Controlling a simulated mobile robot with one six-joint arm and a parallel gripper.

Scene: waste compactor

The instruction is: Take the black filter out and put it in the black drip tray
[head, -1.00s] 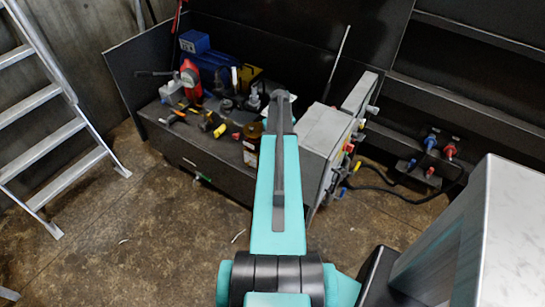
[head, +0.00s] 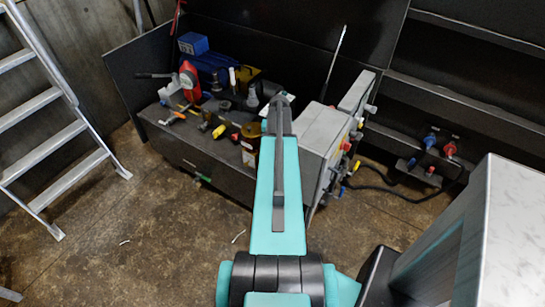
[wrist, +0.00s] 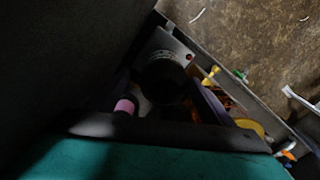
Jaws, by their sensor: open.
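In the wrist view a dark round thing, which looks like the black filter (wrist: 163,78), stands by a grey plate with a red dot. My gripper (wrist: 165,92) shows dimly above a teal part of my arm, its dark fingers apart on either side of this round thing. I cannot tell whether they touch it. In the head view my arm hides the gripper over the right end of the workbench (head: 225,178). I cannot make out the black drip tray with certainty in either view.
On the bench stand a red device (head: 189,82), a blue box (head: 193,43), a gold can (head: 251,145) and several small tools. A grey cabinet (head: 320,135) adjoins its right end. A ladder (head: 40,108) stands at left.

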